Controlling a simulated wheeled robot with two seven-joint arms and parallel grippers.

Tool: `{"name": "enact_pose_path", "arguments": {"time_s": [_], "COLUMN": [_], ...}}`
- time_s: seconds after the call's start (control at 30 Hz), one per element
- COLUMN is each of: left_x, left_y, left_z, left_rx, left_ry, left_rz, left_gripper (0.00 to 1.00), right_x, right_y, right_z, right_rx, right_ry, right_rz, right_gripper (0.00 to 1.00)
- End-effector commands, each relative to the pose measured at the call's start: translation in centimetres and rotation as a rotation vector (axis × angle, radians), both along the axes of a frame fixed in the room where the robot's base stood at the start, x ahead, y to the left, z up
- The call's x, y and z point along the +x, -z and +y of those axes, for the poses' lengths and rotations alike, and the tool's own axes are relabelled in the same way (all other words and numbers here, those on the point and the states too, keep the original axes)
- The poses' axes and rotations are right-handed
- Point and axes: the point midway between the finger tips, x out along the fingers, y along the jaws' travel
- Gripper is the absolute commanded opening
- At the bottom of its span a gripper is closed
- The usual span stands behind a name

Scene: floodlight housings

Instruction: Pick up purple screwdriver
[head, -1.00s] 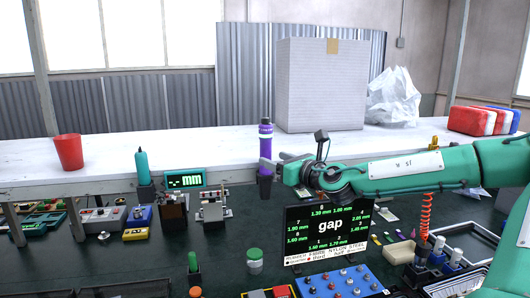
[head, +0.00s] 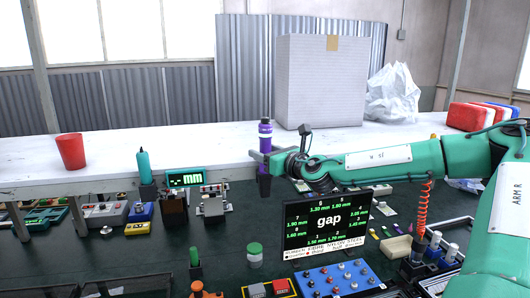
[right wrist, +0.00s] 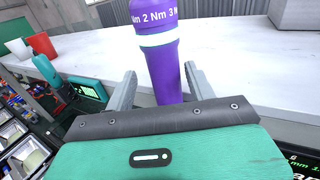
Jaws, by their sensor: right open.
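The purple screwdriver (head: 265,130) stands upright at the front edge of the white bench, with a pale band and lettering near its top. It also fills the upper middle of the right wrist view (right wrist: 162,70). My right gripper (head: 262,160) is at its lower part in the head view. In the right wrist view the two grey fingers of my right gripper (right wrist: 160,85) stand apart, one on each side of the purple handle, with gaps visible. My left gripper is not in view.
A dark gap display (head: 327,222) stands just below and right of the gripper. A teal screwdriver (head: 144,167) and a small mm display (head: 185,179) are to the left. A red cup (head: 70,151) and a large grey box (head: 320,82) stand on the white bench (head: 210,150).

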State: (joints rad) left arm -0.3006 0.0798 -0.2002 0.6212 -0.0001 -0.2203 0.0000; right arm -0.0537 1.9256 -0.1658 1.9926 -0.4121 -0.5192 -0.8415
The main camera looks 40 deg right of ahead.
Motion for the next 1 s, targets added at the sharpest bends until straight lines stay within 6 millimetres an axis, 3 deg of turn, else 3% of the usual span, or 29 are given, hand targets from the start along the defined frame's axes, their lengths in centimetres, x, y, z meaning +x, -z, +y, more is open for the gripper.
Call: {"name": "enact_pose_path", "arguments": {"time_s": [0.43,0.7,1.0], "left_x": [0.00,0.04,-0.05], "left_y": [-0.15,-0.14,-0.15], "left_z": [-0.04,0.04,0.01], "left_rx": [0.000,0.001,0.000], "left_ry": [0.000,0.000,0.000], "left_rz": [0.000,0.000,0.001], "left_gripper": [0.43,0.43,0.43], "right_x": [0.59,0.58,0.58], "right_y": [-0.01,0.00,-0.11], "right_z": [-0.05,-0.04,-0.01], "right_rx": [0.001,0.001,0.001], "right_ry": [0.000,0.000,0.000], "right_rz": [-0.001,0.000,-0.002], "right_gripper": [0.55,0.04,0.00]}}
